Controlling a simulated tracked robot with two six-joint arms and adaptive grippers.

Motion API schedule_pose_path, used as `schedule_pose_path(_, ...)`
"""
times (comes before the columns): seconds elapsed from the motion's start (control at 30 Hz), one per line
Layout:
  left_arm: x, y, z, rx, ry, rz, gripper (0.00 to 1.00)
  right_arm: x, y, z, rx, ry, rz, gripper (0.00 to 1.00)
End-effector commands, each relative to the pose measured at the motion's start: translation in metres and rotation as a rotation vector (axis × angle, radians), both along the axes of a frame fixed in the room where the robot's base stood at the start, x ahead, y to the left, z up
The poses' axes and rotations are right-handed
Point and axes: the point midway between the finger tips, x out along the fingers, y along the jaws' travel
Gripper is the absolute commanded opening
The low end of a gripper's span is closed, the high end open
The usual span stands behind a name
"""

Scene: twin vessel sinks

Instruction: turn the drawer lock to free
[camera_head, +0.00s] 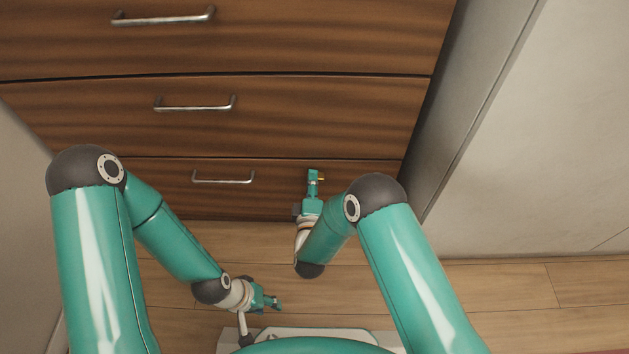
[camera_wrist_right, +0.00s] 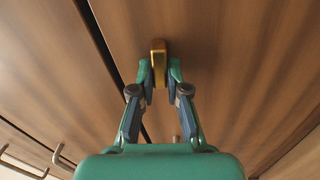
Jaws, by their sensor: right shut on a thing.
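The drawer lock is a small brass turn-piece (camera_wrist_right: 158,62) on the wooden drawer front. In the right wrist view it stands between my right gripper's fingertips (camera_wrist_right: 159,78), which are shut on it from both sides. In the head view my right gripper (camera_head: 314,176) is at the right part of the lowest drawer (camera_head: 270,174), and only a bit of brass (camera_head: 321,178) shows beside it. My left gripper (camera_head: 275,303) hangs low over the floor, away from the drawers. Its fingers are too small to tell whether they are open.
Three brown drawers have metal bar handles; the lowest handle (camera_head: 223,181) is left of my right gripper. A pale wall or panel (camera_head: 550,130) stands to the right. Wooden floor (camera_head: 520,290) lies in front of the drawers.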

Motion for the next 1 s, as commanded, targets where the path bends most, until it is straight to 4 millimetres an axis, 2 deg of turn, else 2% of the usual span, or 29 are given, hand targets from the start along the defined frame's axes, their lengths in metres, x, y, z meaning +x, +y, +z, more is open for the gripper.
schedule_pose_path(0.3, 0.0000, 0.0000, -0.0033, 0.000, 0.000, 0.000, 0.40, -0.0018, 0.0041, -0.0044, -0.133, 0.007, 0.013, 0.00)
schedule_pose_path(0.83, 0.0001, 0.0000, -0.0035, 0.000, 0.000, 0.000, 0.40, -0.0027, 0.0054, -0.0054, -0.158, 0.009, 0.017, 0.00)
schedule_pose_path(0.87, 0.0001, 0.0000, -0.0035, 0.000, 0.000, 0.000, 0.40, -0.0027, 0.0054, -0.0055, -0.158, 0.009, 0.018, 0.19)
schedule_pose_path(1.0, 0.0000, 0.0000, -0.0035, 0.000, 0.000, 0.000, 0.40, -0.0022, 0.0042, -0.0049, -0.157, 0.008, 0.014, 0.40)
